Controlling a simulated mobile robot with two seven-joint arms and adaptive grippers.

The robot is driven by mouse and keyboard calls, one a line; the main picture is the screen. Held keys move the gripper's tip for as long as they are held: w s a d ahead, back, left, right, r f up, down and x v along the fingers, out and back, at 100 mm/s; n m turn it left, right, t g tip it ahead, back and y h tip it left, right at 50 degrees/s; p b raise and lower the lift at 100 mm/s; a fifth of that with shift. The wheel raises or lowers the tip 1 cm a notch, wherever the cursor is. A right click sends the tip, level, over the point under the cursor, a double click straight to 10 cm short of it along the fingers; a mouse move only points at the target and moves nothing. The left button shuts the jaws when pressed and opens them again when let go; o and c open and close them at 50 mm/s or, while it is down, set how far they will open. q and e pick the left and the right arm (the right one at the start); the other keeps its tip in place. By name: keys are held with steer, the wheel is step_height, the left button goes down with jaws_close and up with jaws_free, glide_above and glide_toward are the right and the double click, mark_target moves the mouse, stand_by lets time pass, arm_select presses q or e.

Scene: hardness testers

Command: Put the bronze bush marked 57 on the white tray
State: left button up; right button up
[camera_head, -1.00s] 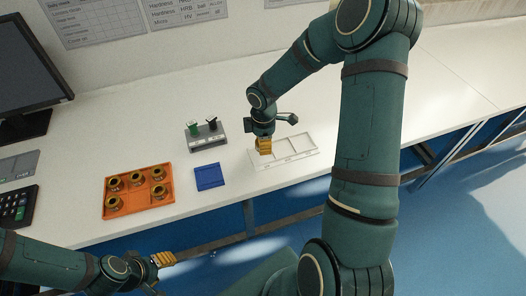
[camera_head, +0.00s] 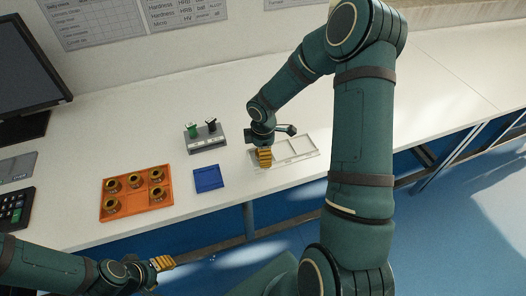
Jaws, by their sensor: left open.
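The orange tray (camera_head: 137,212) holds several bronze bushes, including one at its back right (camera_head: 157,175) and one at its front left (camera_head: 112,206). Their marks are too small to read, so I cannot tell which is 57. The front middle place looks empty. The white tray (camera_head: 313,151) has compartments and lies right of centre. My left gripper (camera_head: 163,263) is open at the lower left, in front of the table edge, away from the trays.
A blue square tray (camera_head: 208,179) lies between the orange and white trays. A grey stand (camera_head: 207,144) with a green and a black knobbed piece is behind it. A monitor (camera_head: 30,70) and a keypad (camera_head: 14,208) are at the left. The table right of the white tray is clear.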

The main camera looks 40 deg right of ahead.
steer(key=shift+r, duration=0.1)
steer(key=shift+r, duration=0.3)
step_height(320, 180, up, 12)
steer(key=p, duration=0.3)
steer(key=shift+f, duration=0.2)
